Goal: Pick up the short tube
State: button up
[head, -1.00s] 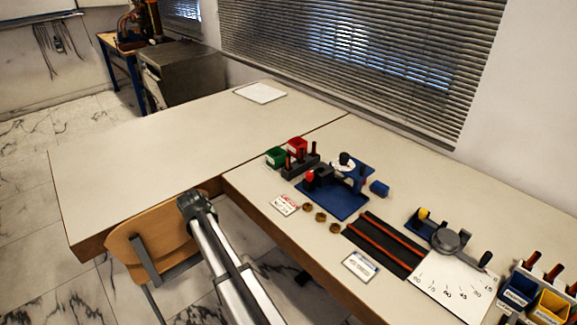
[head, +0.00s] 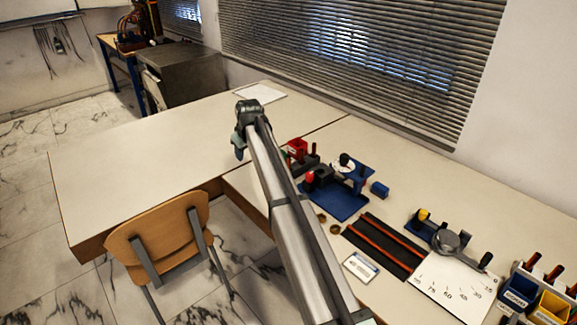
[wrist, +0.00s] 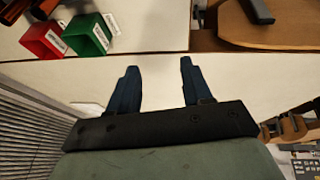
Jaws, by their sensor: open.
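Two thin orange-red tubes (head: 380,246) lie side by side on a black mat (head: 398,240) at the right of the head view. I cannot tell for sure which is the short one. Small brown rings (head: 335,229) sit left of the mat, partly behind my arm. My gripper (head: 239,146) is left of all these, over the far part of the tables and pointing down. In the wrist view, my gripper (wrist: 159,64) has its two blue fingers apart with nothing between them. No tube is clear in the wrist view.
A red bin (wrist: 42,40) and a green bin (wrist: 89,33) stand near the fingers' left. A blue-based fixture (head: 338,195), a white dial plate (head: 455,290) and blue and yellow bins (head: 550,306) fill the right table. The left table (head: 150,165) is mostly clear. A chair (head: 160,240) stands in front.

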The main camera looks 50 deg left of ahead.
aim_at(288, 161)
jog(key=w+d+r+n+g, duration=0.1)
jog(key=w+d, duration=0.4)
jog(key=w, duration=0.4)
jog(key=w+d+r+n+g, duration=0.1)
jog(key=w+d+g, duration=0.1)
jog(key=w+d, duration=0.45)
jog(key=a+f, duration=0.1)
jog(key=f, duration=0.1)
jog(key=a+f, duration=0.2)
jog(key=f, duration=0.1)
jog(key=w+a+f, duration=0.1)
jog(key=a+f, duration=0.1)
jog(key=shift+w+f, duration=0.1)
jog(key=shift+f, duration=0.15)
jog(key=shift+x, duration=2.6)
jog(key=shift+a, duration=0.1)
jog(key=shift+c, duration=0.4)
grip_shut()
